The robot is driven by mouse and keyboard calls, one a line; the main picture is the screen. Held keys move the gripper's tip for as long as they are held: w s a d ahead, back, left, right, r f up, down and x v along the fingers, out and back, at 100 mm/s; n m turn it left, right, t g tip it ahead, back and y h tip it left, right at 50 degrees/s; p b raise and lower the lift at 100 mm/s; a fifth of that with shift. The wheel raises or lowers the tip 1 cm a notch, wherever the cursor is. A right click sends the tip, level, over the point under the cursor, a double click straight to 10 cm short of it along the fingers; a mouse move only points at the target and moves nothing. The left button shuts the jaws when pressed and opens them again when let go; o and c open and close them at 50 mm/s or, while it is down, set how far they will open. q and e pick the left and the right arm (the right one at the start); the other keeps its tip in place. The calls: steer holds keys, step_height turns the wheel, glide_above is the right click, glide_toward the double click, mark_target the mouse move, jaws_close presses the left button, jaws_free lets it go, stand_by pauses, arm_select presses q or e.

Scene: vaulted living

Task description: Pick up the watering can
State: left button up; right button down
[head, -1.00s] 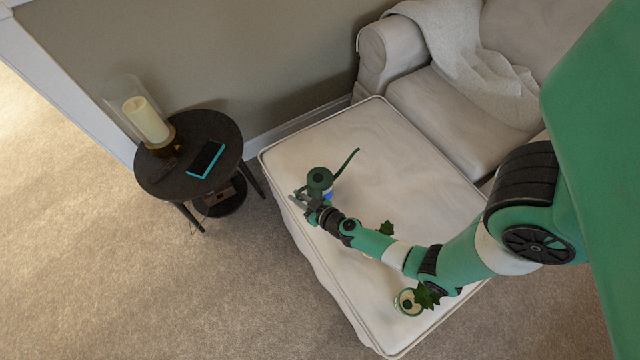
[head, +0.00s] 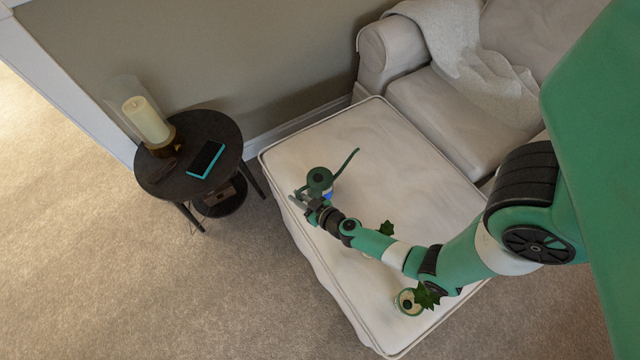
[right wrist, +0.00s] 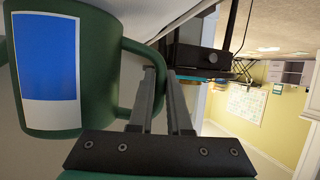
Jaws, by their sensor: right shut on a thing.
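The green watering can (head: 320,179) with a long thin spout is at the far left part of the cream ottoman top. In the right wrist view the watering can (right wrist: 68,65) fills the left side, with a blue and white label on its body. My right gripper (head: 299,197) is at the can's handle side. In the right wrist view my right gripper (right wrist: 165,90) has its fingers close together at the can's green handle (right wrist: 134,75), shut on it. I cannot tell whether the can touches the ottoman. My left gripper is not in view.
The cream ottoman (head: 420,175) has a potted plant (head: 408,302) near its front and another leafy plant (head: 386,229) partly behind my arm. A round black side table (head: 222,130) holds a candle (head: 146,120) and a teal-edged phone (head: 206,159). A sofa (head: 450,112) stands behind.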

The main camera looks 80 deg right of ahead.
mark_target(300, 191)
steer(key=shift+r, duration=0.1)
steer(key=shift+r+p, duration=0.55)
steer(key=shift+p, duration=0.1)
steer(key=r+p, duration=0.2)
steer(key=p, duration=0.1)
steer(key=s+r+p, duration=0.1)
steer(key=r, duration=0.1)
steer(key=shift+d+r, duration=0.1)
steer(key=shift+d, duration=0.2)
steer(key=s+r+p, duration=0.1)
steer(key=s+d+r+p, duration=0.1)
steer(key=s+r+p, duration=0.1)
steer(key=r+p, duration=0.1)
steer(key=shift+s+d, duration=0.15)
steer(key=shift+d, duration=0.15)
steer(key=s+d+r, duration=0.3)
steer(key=s, duration=0.5)
steer(key=shift+d+r, duration=0.25)
steer(key=shift+d, duration=0.15)
